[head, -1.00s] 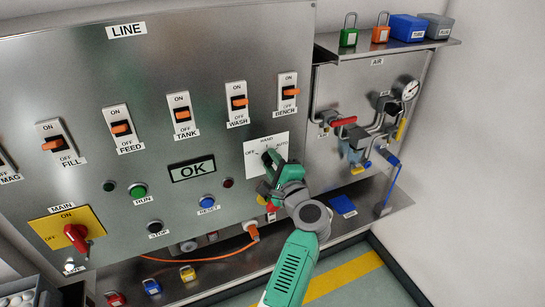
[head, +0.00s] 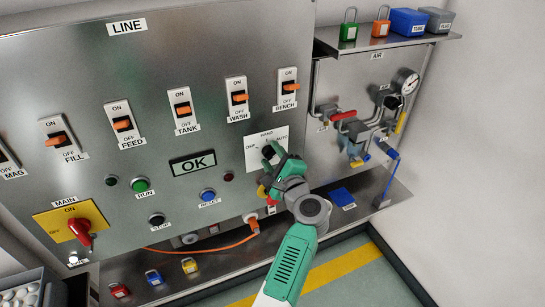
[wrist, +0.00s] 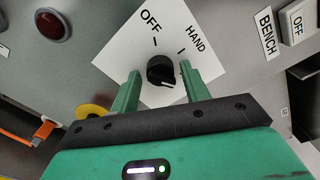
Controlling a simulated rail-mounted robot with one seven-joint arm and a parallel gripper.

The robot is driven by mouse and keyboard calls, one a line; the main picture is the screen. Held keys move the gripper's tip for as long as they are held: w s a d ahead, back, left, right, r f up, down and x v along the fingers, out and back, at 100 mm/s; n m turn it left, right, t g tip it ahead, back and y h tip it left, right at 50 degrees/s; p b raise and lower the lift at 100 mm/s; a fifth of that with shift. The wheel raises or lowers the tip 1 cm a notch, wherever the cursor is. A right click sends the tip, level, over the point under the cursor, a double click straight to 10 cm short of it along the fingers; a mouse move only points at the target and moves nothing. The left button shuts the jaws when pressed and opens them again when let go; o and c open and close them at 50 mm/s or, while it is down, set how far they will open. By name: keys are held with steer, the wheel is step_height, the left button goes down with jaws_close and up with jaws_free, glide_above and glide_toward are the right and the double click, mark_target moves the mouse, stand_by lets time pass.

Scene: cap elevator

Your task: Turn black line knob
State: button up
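The black knob (wrist: 160,69) sits on a white plate (wrist: 117,60) with OFF and HAND printed on it in the wrist view. The plate also shows in the head view (head: 254,158), with OFF, HAND and AUTO marks. A small white mark shows on the knob's lower side. My gripper (wrist: 161,78) is at the plate, with one green finger on each side of the knob. Narrow gaps seem to show between fingers and knob, so it looks open. In the head view my gripper (head: 271,154) hides most of the knob.
Switches BENCH (head: 287,88) and WASH (head: 237,97) are above the plate. The OK display (head: 193,164) and blue RESET button (head: 208,196) are to its left. An orange cable (head: 215,247) hangs below.

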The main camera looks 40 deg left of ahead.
steer(key=shift+o, duration=0.2)
steer(key=p+v, duration=0.1)
steer(key=v, duration=0.6)
steer(key=shift+s+d, duration=0.2)
steer(key=shift+d, duration=0.15)
